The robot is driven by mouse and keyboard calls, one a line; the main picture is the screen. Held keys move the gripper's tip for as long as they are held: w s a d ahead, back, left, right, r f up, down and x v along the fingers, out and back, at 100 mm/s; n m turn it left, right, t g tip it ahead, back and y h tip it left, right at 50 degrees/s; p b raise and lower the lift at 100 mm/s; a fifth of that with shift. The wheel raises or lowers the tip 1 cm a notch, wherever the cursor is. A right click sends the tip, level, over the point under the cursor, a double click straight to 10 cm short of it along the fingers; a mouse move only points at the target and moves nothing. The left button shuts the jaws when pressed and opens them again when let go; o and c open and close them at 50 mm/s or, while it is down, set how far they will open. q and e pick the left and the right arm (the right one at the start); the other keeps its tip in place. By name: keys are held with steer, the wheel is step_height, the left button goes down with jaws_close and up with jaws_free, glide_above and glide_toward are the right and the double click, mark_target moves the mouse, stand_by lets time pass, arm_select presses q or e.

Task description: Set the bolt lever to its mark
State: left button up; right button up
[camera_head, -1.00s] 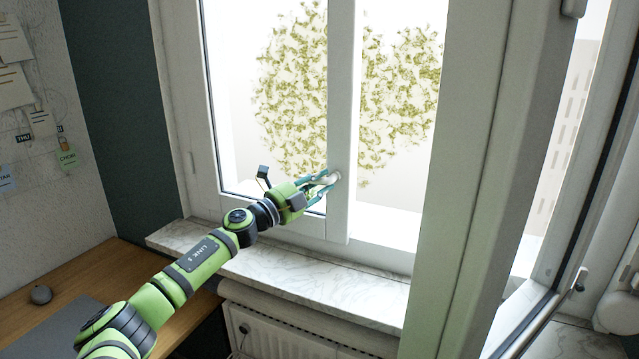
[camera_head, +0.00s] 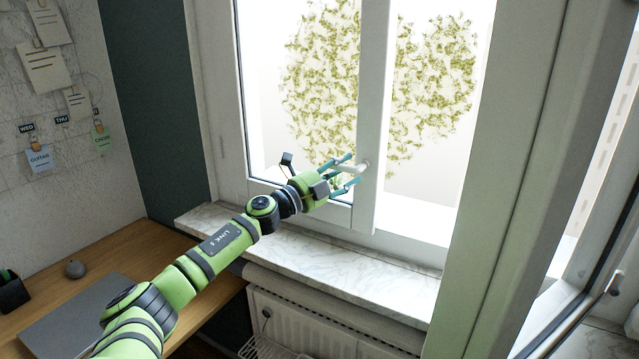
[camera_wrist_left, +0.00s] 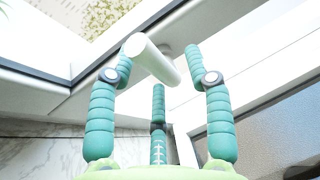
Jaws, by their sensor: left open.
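The bolt lever (camera_head: 347,167) is a short white handle on the white window frame, pointing left from its pivot, roughly level, in the head view. My left gripper (camera_head: 354,171) is open at the lever, with teal fingers spread above and below it. In the left wrist view the lever (camera_wrist_left: 150,58) is a pale round bar lying between the spread fingertips of my left gripper (camera_wrist_left: 164,66). I cannot tell whether any finger touches it. I cannot make out the mark. My right gripper is not in view.
A marble sill (camera_head: 330,264) runs under the window, above a white radiator (camera_head: 310,320). A wooden desk (camera_head: 140,262) with a grey pad stands at the left. An open window sash (camera_head: 600,255) with another handle (camera_head: 614,283) is at the right.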

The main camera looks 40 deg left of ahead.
arm_select(q)
steer(key=v, duration=1.1)
steer(key=shift+r, duration=0.25)
steer(key=shift+f, duration=0.1)
